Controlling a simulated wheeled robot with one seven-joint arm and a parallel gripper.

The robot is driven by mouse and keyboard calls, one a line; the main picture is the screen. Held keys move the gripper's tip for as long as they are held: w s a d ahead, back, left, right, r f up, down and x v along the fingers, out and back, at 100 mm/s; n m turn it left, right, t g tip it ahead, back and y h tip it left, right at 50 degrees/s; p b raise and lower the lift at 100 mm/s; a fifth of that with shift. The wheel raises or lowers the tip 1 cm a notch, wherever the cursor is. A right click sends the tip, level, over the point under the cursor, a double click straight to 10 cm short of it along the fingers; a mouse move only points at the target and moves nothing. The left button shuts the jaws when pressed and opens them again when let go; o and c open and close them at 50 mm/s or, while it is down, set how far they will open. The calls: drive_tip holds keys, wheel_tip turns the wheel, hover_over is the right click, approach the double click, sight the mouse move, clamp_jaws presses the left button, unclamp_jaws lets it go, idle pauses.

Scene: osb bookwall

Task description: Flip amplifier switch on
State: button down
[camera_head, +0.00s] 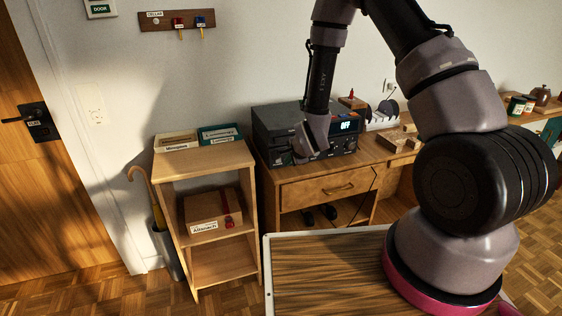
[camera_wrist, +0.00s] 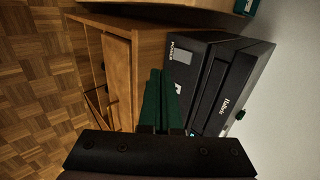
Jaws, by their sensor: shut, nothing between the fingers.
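The amplifier (camera_head: 277,122) is a black box on the wooden sideboard in the head view. Its lit display (camera_head: 346,126) reads OFF. In the wrist view the amplifier (camera_wrist: 208,85) appears turned on its side, with a POWER label and a grey plate (camera_wrist: 183,57) on its front. My gripper (camera_wrist: 160,78) has green fingers that are shut and empty. The fingertips are close in front of the amplifier's front, beside the POWER plate; I cannot tell whether they touch. In the head view my wrist covers part of the amplifier's front and hides the fingertips. I cannot make out the switch lever.
A small shelf (camera_head: 208,158) with labelled boxes stands left of the sideboard (camera_head: 318,190). An umbrella stand (camera_head: 167,250) is beside it. Small items, including a wooden organiser (camera_head: 399,140), lie right of the amplifier. A key rack (camera_head: 177,20) hangs on the wall above.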

sight(279, 160)
drive_tip(key=shift+w+a+f, duration=0.35)
drive_tip(key=shift+w+f, duration=0.4)
drive_tip(key=shift+w, duration=0.55)
drive_tip(key=shift+w+a+f, duration=0.3)
drive_tip(key=shift+w+f, duration=0.5)
drive_tip(key=shift+w, duration=0.5)
drive_tip(key=shift+w+a+f, duration=0.35)
drive_tip(key=shift+w+f, duration=0.4)
drive_tip(key=shift+w, duration=0.55)
drive_tip(key=shift+w+f, duration=0.1)
drive_tip(key=shift+r, duration=0.85)
